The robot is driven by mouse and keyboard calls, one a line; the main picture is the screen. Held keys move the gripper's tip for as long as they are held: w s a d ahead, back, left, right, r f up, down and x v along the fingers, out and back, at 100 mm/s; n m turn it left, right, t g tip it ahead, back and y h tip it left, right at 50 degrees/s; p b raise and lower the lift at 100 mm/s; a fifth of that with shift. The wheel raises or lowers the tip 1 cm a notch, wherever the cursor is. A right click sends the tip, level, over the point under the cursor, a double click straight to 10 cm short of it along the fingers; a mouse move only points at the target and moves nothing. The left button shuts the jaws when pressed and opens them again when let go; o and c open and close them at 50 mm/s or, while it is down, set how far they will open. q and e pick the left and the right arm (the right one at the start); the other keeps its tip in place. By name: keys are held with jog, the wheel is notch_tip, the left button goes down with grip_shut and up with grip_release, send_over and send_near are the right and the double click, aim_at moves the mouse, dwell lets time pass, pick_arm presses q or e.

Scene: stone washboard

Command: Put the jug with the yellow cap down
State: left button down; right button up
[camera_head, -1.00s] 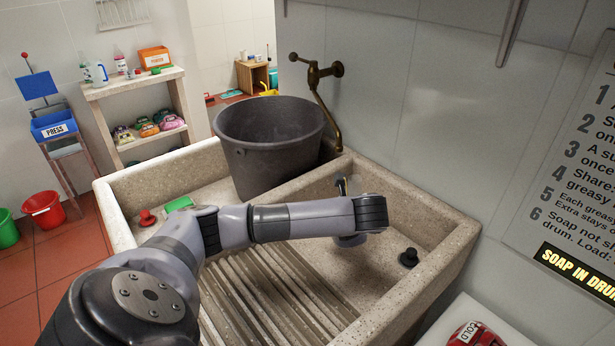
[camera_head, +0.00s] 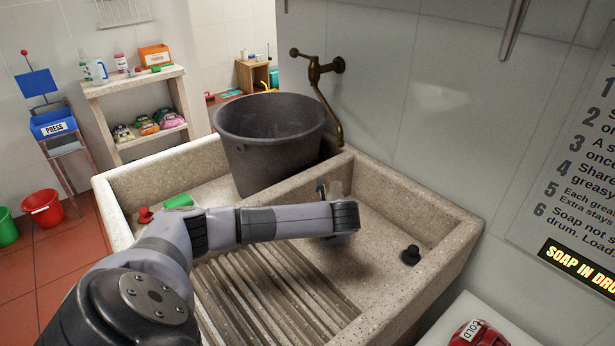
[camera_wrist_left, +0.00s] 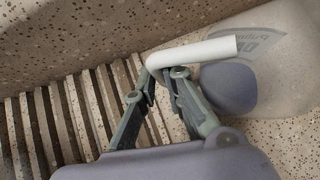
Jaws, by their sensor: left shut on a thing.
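My left gripper (camera_wrist_left: 160,76) is shut on the jug's white handle (camera_wrist_left: 208,52), seen in the left wrist view. The pale, translucent jug (camera_wrist_left: 288,60) with dark lettering lies to the right of the fingers there, cut by the frame edge. A blue-purple rounded part shows beside the handle. The jug is over or on the speckled stone washboard; whether it touches cannot be told. In the head view my left arm covers most of the gripper and jug. The yellow cap cannot be made out clearly. My right gripper is not in view.
The stone sink (camera_head: 440,205) has a ribbed slope and a black knob (camera_head: 410,256). A large grey bucket (camera_head: 268,150) stands in its back-left part, near a brass tap (camera_head: 325,90). A green block (camera_head: 178,202) and red knob (camera_head: 146,215) are at left.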

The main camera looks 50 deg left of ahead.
pick_arm(q)
jog(key=c, duration=1.7)
grip_release()
jog(key=shift+r, duration=0.1)
jog(key=p+v, duration=0.2)
jog(key=v, duration=1)
jog(key=shift+s, duration=0.1)
jog(key=shift+d, duration=0.1)
